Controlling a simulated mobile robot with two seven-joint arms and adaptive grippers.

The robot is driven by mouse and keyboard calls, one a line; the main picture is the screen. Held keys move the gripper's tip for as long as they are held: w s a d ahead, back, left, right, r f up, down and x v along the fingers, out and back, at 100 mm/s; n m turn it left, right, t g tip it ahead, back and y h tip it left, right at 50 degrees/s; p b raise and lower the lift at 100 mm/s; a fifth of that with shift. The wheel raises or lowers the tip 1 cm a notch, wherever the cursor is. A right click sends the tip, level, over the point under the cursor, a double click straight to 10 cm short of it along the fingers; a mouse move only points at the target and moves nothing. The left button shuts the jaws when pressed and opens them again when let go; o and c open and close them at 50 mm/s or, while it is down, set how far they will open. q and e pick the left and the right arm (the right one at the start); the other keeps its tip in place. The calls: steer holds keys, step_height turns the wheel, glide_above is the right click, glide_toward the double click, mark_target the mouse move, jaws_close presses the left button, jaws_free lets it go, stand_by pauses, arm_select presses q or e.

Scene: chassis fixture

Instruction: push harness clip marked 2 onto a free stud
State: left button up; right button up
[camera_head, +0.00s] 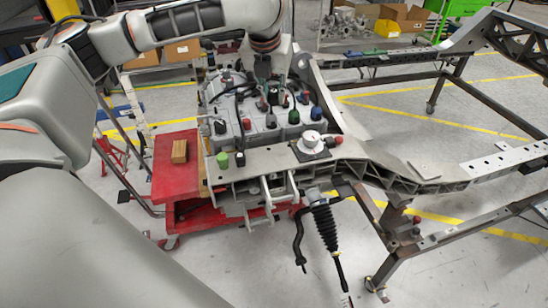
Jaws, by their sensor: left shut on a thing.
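My left gripper (273,83) reaches down from the top middle over the grey engine-like block (258,133). It is shut on a small clip (272,97), just above or at the block's top; I cannot tell whether they touch. Several small capped pieces in red, green, blue and black stand on and around the block, among them a green one (293,117) and a blue one (316,113). No number can be read on any clip, so I cannot tell which is marked 2. Free studs are too small to make out. My right gripper is not in view.
A white round knob (311,139) sits on the front plate beside a red cap (337,139). A red cart (171,181) carries a wooden block (180,151) at the left. The grey chassis frame (432,175) extends right. Boxes (400,17) stand at the back.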

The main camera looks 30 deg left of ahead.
mark_target(274, 156)
arm_select(q)
step_height(274, 156, down, 20)
steer(key=shift+r, duration=0.2)
stand_by(0.6)
steer(key=shift+f, duration=0.15)
steer(key=o, duration=0.8)
